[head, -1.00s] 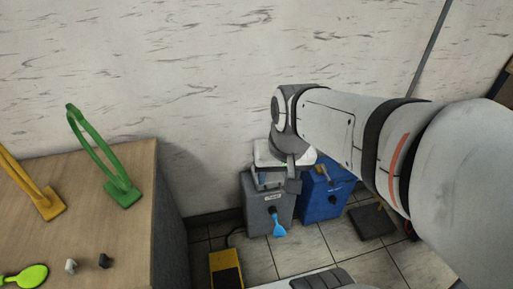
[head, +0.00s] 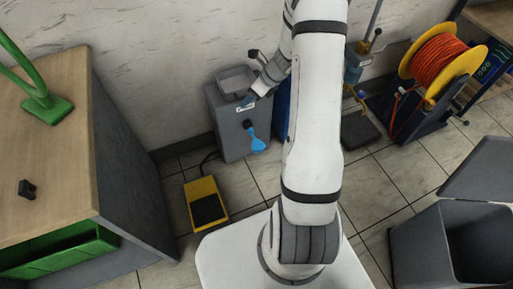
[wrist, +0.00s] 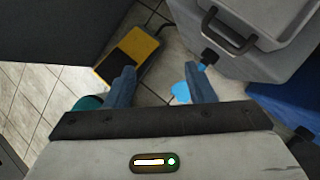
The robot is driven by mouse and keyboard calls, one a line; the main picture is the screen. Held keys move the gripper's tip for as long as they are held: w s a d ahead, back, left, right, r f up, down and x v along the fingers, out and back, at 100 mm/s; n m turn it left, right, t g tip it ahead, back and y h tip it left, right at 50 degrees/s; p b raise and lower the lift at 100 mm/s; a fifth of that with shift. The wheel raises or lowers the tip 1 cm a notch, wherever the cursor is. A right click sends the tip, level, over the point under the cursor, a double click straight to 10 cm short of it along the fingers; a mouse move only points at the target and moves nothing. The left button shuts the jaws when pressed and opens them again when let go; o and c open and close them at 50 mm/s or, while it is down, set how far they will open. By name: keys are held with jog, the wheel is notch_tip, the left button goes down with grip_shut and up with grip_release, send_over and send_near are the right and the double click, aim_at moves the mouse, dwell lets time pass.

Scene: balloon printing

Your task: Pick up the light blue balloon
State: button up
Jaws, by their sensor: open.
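The light blue balloon (head: 256,141) hangs limp from the dark nozzle on the front of a grey box (head: 228,135). In the wrist view the balloon (wrist: 181,92) lies beyond my fingers, partly hidden behind the right one. My gripper (head: 247,100) is at the box, above the balloon in the head view, and looks small there. In the wrist view my gripper (wrist: 160,82) is open, its two blue fingers apart with nothing held between them. I see no contact with the balloon.
A yellow foot pedal (head: 205,203) lies on the tiled floor. A blue box (head: 283,110) is mostly hidden behind my arm. A wooden-topped table (head: 60,150) stands left, a cable reel (head: 440,62) and grey bin (head: 440,245) right.

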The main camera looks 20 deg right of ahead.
aim_at(252, 129)
jog(key=w+d+f+m+t+b, duration=0.1)
jog(key=d+f+m+b, duration=0.25)
jog(key=f, duration=0.55)
jog(key=d+f+m+b, duration=0.25)
jog(key=f+m, duration=0.25)
jog(key=f, duration=0.4)
jog(key=b+x, duration=0.1)
jog(key=x, duration=0.1)
jog(key=b+x, duration=0.1)
jog(key=x, duration=0.2)
jog(key=b+x, duration=0.1)
jog(key=x, duration=0.2)
jog(key=shift+w+d+f, duration=0.25)
jog(key=shift+d+f, duration=0.05)
jog(key=shift+d, duration=0.05)
jog(key=shift+r, duration=0.1)
jog(key=shift+c, duration=0.2)
grip_shut()
notch_tip(252, 129, up, 10)
jog(key=p, duration=0.4)
jog(key=shift+p, duration=0.35)
